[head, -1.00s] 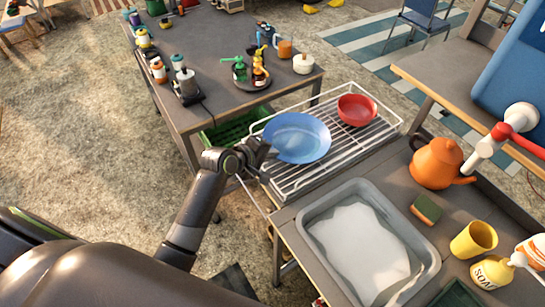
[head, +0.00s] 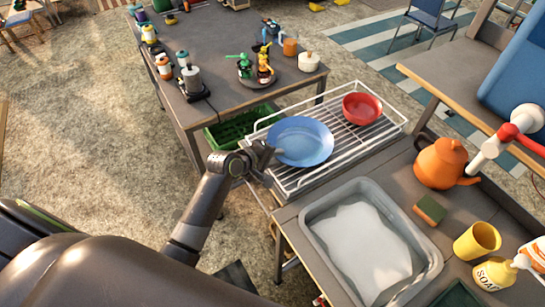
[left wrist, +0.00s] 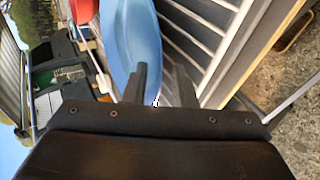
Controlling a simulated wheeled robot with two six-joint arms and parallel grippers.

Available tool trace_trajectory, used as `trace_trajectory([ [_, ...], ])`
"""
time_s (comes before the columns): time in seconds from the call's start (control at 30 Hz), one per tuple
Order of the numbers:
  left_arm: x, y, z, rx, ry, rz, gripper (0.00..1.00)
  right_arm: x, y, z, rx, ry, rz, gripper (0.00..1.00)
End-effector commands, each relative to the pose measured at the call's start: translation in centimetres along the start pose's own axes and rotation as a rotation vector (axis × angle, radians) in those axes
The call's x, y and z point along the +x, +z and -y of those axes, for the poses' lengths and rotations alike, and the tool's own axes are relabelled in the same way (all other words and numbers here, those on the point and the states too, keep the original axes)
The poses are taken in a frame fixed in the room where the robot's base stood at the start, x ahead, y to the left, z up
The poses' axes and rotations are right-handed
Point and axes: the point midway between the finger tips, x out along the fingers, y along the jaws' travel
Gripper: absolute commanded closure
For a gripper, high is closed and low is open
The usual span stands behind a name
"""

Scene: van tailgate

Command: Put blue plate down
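The blue plate (head: 301,141) lies on the left part of the white wire dish rack (head: 335,148), beside a red bowl (head: 362,108). It looks nearly flat. My left gripper (head: 266,154) is at the plate's left edge. In the left wrist view, the fingers of my left gripper (left wrist: 162,82) are apart, with a gap between them. The blue plate (left wrist: 135,35) lies just beyond the fingers, its near edge close to the left one. Whether a finger touches the plate is unclear. My right gripper is not in view.
A grey wash tub (head: 310,232) stands right of the rack's front end. An orange teapot (head: 440,165), a sponge (head: 430,209) and a yellow cup (head: 477,241) are beyond it. A crowded grey table (head: 230,55) stands behind, with a green crate (head: 240,127) below the rack's level.

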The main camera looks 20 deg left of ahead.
Motion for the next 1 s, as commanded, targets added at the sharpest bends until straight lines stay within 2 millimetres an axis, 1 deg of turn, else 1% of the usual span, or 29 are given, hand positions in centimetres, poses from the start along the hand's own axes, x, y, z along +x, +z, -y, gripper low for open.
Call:
trace_trajectory([
  [0.07, -0.2, 0.0, -0.3, 0.001, 0.001, 0.0, 0.76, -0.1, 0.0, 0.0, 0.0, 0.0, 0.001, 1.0],
  [0.17, -0.9, -0.1, -0.1, 0.001, 0.0, -0.001, 0.76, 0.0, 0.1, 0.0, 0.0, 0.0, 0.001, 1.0],
  [0.27, -2.1, -0.1, -0.2, 0.002, 0.001, -0.002, 0.76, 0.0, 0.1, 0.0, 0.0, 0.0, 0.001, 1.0],
  [0.6, -8.2, -0.1, -0.1, 0.005, 0.0, -0.003, 0.76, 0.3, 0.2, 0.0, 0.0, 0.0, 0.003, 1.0],
  [0.73, -10.2, -0.1, -0.2, 0.004, 0.001, -0.001, 0.76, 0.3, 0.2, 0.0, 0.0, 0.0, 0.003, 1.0],
  [0.9, -11.7, -0.1, -0.2, 0.002, 0.0, 0.0, 0.76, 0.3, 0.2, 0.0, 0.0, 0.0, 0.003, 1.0],
  [1.0, -12.1, 0.0, -0.2, 0.002, 0.0, 0.001, 0.76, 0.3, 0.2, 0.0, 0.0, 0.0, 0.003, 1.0],
])
